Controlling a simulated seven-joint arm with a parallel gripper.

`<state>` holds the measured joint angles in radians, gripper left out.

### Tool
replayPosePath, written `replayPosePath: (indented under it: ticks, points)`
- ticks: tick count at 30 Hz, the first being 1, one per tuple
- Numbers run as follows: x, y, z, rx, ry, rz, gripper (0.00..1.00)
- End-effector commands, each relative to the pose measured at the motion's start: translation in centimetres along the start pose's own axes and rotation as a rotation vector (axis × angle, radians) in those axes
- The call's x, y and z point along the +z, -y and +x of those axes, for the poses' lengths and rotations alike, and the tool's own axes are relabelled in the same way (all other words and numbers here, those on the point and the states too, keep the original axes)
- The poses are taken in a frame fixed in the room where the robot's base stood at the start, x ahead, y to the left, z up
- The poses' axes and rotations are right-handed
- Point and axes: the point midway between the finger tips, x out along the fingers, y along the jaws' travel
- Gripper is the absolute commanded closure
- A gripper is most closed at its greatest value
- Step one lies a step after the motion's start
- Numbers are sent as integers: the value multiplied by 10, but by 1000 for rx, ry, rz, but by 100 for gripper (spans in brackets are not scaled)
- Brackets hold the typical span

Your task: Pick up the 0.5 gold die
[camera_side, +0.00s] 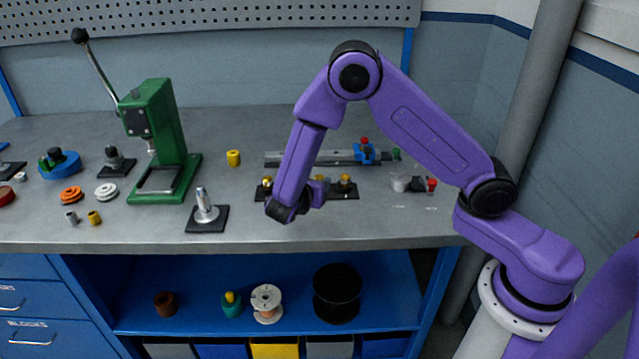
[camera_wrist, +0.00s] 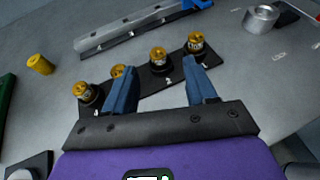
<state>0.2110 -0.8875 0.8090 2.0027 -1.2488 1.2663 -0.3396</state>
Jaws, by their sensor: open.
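Several gold-topped dies stand in a row on a black rack (camera_wrist: 142,92) in the wrist view: a front-left one (camera_wrist: 86,92), a partly hidden one (camera_wrist: 118,71), a third (camera_wrist: 159,57) and a far-right one (camera_wrist: 196,42). In the side view, gold dies (camera_side: 345,180) show beside my wrist, which hides part of the rack (camera_side: 346,195).
A grey rail (camera_side: 315,158) with a blue slider lies behind the rack. A yellow cylinder (camera_side: 233,158) stands left of it. A green press (camera_side: 160,135) and a black-based post (camera_side: 207,215) are further left. A metal cup (camera_wrist: 261,18) is at right.

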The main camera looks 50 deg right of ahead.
Motion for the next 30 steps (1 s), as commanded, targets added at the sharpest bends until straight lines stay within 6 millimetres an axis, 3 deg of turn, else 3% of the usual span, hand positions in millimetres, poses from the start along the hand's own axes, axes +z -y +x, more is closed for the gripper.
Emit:
replayPosePath:
  ticks: [6,16,24,30]
  points:
    - [0,0,39,-3,-1,1,44]
    - [-1,-1,63,-1,-2,2,44]
    - [-3,-4,99,-2,-1,1,44]
    - [-3,-4,106,0,-2,0,44]
